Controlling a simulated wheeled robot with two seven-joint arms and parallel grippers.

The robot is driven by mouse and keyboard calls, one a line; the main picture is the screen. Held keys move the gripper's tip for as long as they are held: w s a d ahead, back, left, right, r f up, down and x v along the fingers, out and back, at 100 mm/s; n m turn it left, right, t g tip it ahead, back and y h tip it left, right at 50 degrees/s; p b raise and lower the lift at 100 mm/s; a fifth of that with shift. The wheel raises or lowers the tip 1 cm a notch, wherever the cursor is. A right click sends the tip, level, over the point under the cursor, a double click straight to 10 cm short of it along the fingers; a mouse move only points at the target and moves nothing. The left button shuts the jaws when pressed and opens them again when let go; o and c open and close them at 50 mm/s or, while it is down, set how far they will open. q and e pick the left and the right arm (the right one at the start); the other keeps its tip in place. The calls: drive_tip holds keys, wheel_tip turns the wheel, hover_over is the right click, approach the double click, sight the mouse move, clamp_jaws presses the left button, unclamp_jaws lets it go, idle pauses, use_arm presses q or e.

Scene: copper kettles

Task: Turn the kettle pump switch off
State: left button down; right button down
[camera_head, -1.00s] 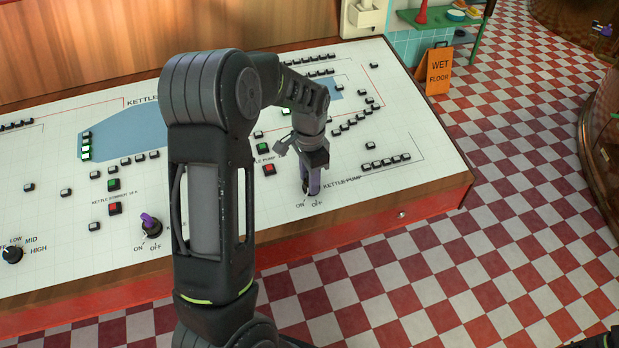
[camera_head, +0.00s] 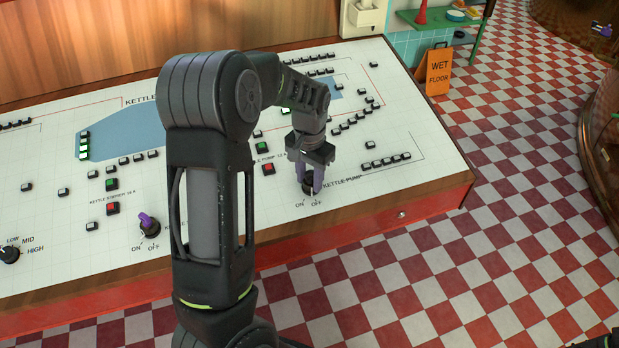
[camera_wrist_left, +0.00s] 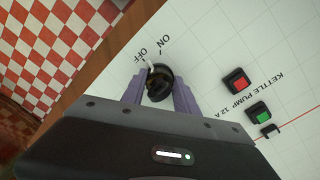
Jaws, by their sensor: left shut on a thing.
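The kettle pump switch is a dark round knob (camera_wrist_left: 159,86) on the white panel, with ON and OFF printed beside it. In the left wrist view its white mark points toward the OFF side. My left gripper (camera_wrist_left: 158,92) has its purple fingers on either side of the knob, shut on it. In the head view the left gripper (camera_head: 309,184) points down at the knob, which its fingers partly hide.
A red button (camera_wrist_left: 237,81) and a green button (camera_wrist_left: 258,113) sit beside the switch. An orange wet-floor sign (camera_head: 439,72) stands on the checkered floor beyond the panel.

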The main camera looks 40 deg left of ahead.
use_arm(q)
drive_tip(key=shift+n, duration=1.4)
drive_tip(key=c, duration=0.9)
unclamp_jaws()
drive_tip(key=shift+r, duration=0.15)
wheel_tip(320, 180, up, 8)
drive_tip(key=shift+f+b, duration=0.2)
drive_tip(key=shift+b, duration=0.35)
drive_tip(key=shift+d, duration=0.1)
